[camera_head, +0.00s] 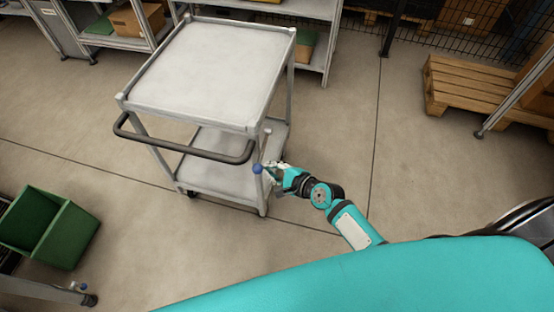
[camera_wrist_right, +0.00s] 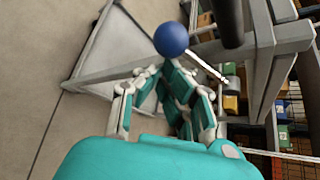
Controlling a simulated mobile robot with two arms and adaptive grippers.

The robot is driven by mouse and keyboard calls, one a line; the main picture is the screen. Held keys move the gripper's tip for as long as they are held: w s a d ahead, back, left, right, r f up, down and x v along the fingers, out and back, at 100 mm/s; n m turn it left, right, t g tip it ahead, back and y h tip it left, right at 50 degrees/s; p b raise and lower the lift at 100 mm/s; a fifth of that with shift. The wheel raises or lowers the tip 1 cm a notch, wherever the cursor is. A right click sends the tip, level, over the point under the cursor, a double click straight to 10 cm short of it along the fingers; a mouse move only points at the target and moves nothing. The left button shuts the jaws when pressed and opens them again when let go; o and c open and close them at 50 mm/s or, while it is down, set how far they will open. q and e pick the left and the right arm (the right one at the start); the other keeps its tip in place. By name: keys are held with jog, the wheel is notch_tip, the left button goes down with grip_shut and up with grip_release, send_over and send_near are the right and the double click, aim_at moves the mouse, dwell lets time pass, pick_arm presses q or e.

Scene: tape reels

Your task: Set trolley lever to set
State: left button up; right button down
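The grey trolley (camera_head: 205,75) stands on the floor left of my right arm, with a dark push handle (camera_head: 185,150) on its near side. The lever's blue ball knob (camera_head: 257,168) is at the trolley's near right corner post. In the right wrist view the blue knob (camera_wrist_right: 171,38) is just beyond my fingertips, and a thin pale rod (camera_wrist_right: 205,65) runs right behind it. My right gripper (camera_head: 273,168) is beside the knob. In the wrist view its fingertips (camera_wrist_right: 163,66) come together, closer than the knob is wide. Contact with the knob is unclear. My left gripper is not in view.
A green bin (camera_head: 48,228) is at the lower left. Shelves with boxes (camera_head: 140,20) stand behind the trolley. A wooden pallet (camera_head: 465,92) is at the upper right. The floor between trolley and pallet is clear.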

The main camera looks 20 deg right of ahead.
pick_arm(q)
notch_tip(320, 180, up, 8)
jog(key=p, duration=0.7)
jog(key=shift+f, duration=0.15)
pick_arm(e)
jog(key=shift+s+a+r+m+g+y, duration=0.15)
jog(key=shift+r+m+g, duration=0.2)
jog(key=shift+r, duration=0.15)
jog(key=shift+s+a+r+m+g+y, duration=0.1)
jog(key=shift+a+r+m+g, duration=0.15)
jog(key=shift+r, duration=0.3)
jog(key=shift+s+a+r+m+g+y, duration=0.15)
jog(key=shift+r+m+g, duration=0.15)
jog(key=shift+r+g, duration=0.15)
